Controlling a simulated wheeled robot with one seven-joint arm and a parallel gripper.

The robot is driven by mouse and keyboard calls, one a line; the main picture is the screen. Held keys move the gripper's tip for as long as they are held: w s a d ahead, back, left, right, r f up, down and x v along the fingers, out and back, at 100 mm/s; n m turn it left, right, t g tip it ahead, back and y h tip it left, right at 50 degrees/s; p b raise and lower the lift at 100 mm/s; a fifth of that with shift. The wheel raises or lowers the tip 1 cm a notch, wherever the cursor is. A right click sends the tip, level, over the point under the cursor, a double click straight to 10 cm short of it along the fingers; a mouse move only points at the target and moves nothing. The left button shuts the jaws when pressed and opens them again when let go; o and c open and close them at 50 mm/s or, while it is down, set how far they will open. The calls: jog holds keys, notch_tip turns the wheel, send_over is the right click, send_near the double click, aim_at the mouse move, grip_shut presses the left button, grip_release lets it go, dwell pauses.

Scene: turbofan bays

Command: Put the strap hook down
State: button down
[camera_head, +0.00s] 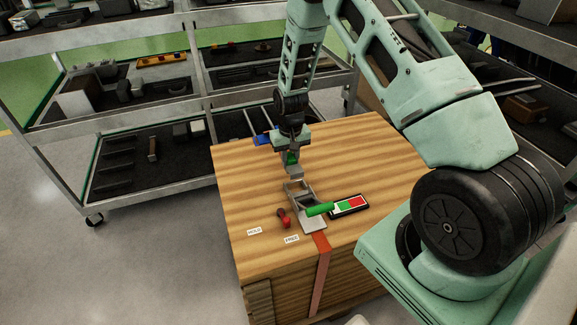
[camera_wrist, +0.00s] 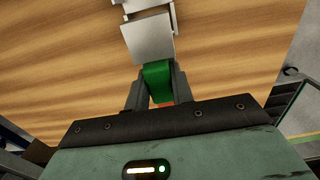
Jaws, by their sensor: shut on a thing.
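My gripper (camera_head: 290,155) points down over the wooden crate (camera_head: 245,180) and is shut on the green part of the strap hook (camera_head: 294,173). In the wrist view, the gripper (camera_wrist: 158,82) has this green piece between its fingers, and the hook's pale metal plate (camera_wrist: 148,38) extends beyond them. The hook is just behind a metal ratchet buckle (camera_head: 312,224) with a green handle (camera_head: 320,208). I cannot tell whether hook and buckle touch, or whether the hook touches the crate top. An orange strap (camera_head: 321,262) runs from the buckle down the crate's front.
A red-and-black tool (camera_head: 284,218) and small "HOLD" (camera_head: 254,231) and "FREE" (camera_head: 291,239) labels lie at the front left of the crate top. A green-and-red panel (camera_head: 348,206) lies right of the buckle. A blue item (camera_head: 266,138) is behind. Shelving (camera_head: 130,130) stands behind the crate.

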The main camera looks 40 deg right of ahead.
aim_at(290, 166)
jog(key=shift+f, duration=1.65)
jog(key=shift+f, duration=0.15)
jog(key=c, duration=1.2)
grip_release()
